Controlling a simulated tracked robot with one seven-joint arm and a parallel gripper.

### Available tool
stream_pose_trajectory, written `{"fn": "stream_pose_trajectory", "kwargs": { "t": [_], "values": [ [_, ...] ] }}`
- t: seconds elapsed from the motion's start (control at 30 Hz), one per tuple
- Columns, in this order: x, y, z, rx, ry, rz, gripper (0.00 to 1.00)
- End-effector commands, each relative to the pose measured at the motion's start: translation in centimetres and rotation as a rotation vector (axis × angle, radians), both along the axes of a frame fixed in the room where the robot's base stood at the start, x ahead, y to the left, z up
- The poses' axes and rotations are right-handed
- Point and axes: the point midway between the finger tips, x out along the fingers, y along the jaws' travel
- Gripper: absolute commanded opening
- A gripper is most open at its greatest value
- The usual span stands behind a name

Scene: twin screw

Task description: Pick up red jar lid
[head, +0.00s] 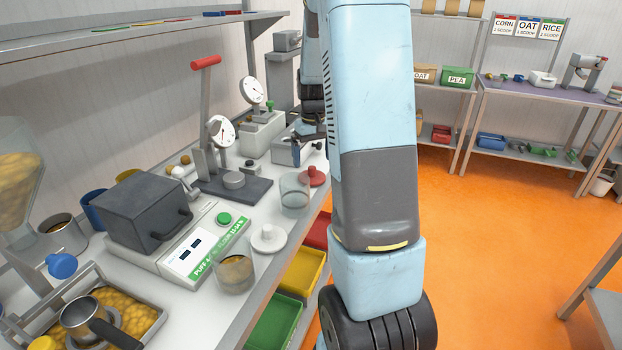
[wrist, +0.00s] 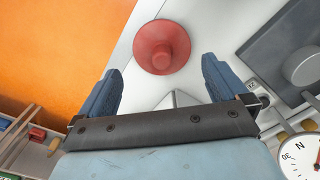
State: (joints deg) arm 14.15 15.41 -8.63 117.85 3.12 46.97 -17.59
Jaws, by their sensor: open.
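The red jar lid (head: 312,176) lies on the white bench near its front edge in the head view, just behind a clear glass jar. It has a round raised knob. In the wrist view the red lid (wrist: 162,47) shows whole, ahead of and between the fingertips. My gripper (wrist: 160,85) is open and empty, with one blue finger on each side. In the head view my gripper (head: 308,150) is above and behind the lid, partly hidden by my arm. The fingers do not appear to touch the lid.
A clear jar (head: 294,192) and a white lid (head: 268,238) stand in front of the red lid. A lever press (head: 232,185) and gauge devices stand to the left. Coloured bins (head: 302,270) sit below the bench edge.

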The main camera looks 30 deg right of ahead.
Motion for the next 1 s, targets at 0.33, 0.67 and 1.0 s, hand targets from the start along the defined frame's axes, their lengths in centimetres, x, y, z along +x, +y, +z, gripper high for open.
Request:
{"fn": "stream_pose_trajectory", "kwargs": {
  "t": [0.33, 0.67, 1.0],
  "values": [
    [-0.1, 0.3, -3.4, 0.000, 0.003, 0.000, 1.00],
    [-0.1, 0.2, -5.5, 0.000, 0.000, 0.000, 1.00],
    [-0.1, 0.2, -5.4, 0.000, 0.000, -0.001, 0.81]
  ]
}}
